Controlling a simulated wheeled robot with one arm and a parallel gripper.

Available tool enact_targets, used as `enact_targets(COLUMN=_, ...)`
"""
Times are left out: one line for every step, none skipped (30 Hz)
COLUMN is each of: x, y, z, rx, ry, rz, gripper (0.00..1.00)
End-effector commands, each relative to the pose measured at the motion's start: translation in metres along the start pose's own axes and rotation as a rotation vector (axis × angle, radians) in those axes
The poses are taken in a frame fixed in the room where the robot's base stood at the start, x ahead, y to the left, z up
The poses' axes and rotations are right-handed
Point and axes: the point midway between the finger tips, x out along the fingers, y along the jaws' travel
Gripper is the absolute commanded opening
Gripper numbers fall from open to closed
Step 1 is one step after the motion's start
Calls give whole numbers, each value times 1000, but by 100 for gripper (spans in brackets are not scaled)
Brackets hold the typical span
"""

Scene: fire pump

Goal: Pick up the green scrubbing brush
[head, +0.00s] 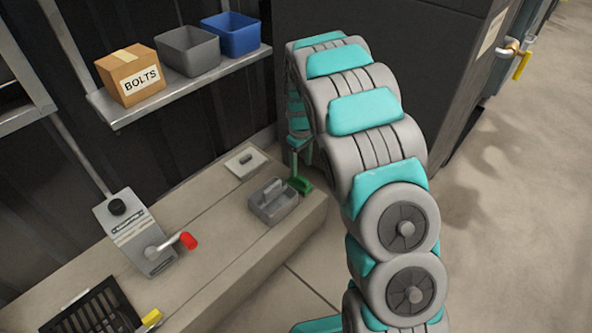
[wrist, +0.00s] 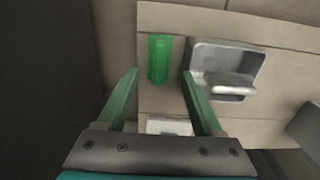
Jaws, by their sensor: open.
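The green scrubbing brush (wrist: 159,60) lies on the bench near its edge, ahead of and between my fingertips in the wrist view. In the head view the brush (head: 302,185) shows at the right end of the bench, just below my gripper (head: 298,160). My gripper (wrist: 160,72) is open, with its two green fingers apart and nothing held. The right fingertip is close to the grey caddy beside the brush. I cannot tell how high the fingertips are above the bench.
A grey caddy (head: 272,203) with a handle stands beside the brush. A pale switch plate (head: 246,161) lies behind it. A lever box (head: 140,235) with a red knob stands farther left. A shelf above holds a bolts box (head: 131,75) and two bins.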

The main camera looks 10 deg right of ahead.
Motion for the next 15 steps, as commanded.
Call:
enact_targets(x=3, y=1, z=-2, rx=-6, ry=1, rz=-1, gripper=68)
enact_targets(x=5, y=1, z=-3, rx=-8, ry=2, rz=0, gripper=68)
enact_targets(x=8, y=2, z=-4, rx=-10, ry=3, rz=0, gripper=68)
enact_targets(x=11, y=2, z=-4, rx=-10, ry=3, rz=0, gripper=68)
enact_targets(x=14, y=2, z=-4, rx=-10, ry=4, rz=0, gripper=68)
enact_targets(x=18, y=2, z=-4, rx=-10, ry=4, rz=0, gripper=68)
enact_targets(x=21, y=2, z=-4, rx=-10, ry=4, rz=0, gripper=68)
enact_targets(x=24, y=2, z=-4, rx=-9, ry=4, rz=0, gripper=68)
enact_targets(x=28, y=2, z=-4, rx=-9, ry=4, rz=0, gripper=68)
enact_targets(x=30, y=1, z=-4, rx=-9, ry=4, rz=0, gripper=68)
enact_targets(x=32, y=1, z=-4, rx=-9, ry=4, rz=0, gripper=68)
enact_targets(x=34, y=1, z=-3, rx=-9, ry=3, rz=0, gripper=68)
enact_targets(x=36, y=1, z=-3, rx=-8, ry=3, rz=0, gripper=68)
enact_targets(x=39, y=1, z=-3, rx=-8, ry=2, rz=0, gripper=68)
enact_targets(x=44, y=0, z=-2, rx=-8, ry=1, rz=-1, gripper=68)
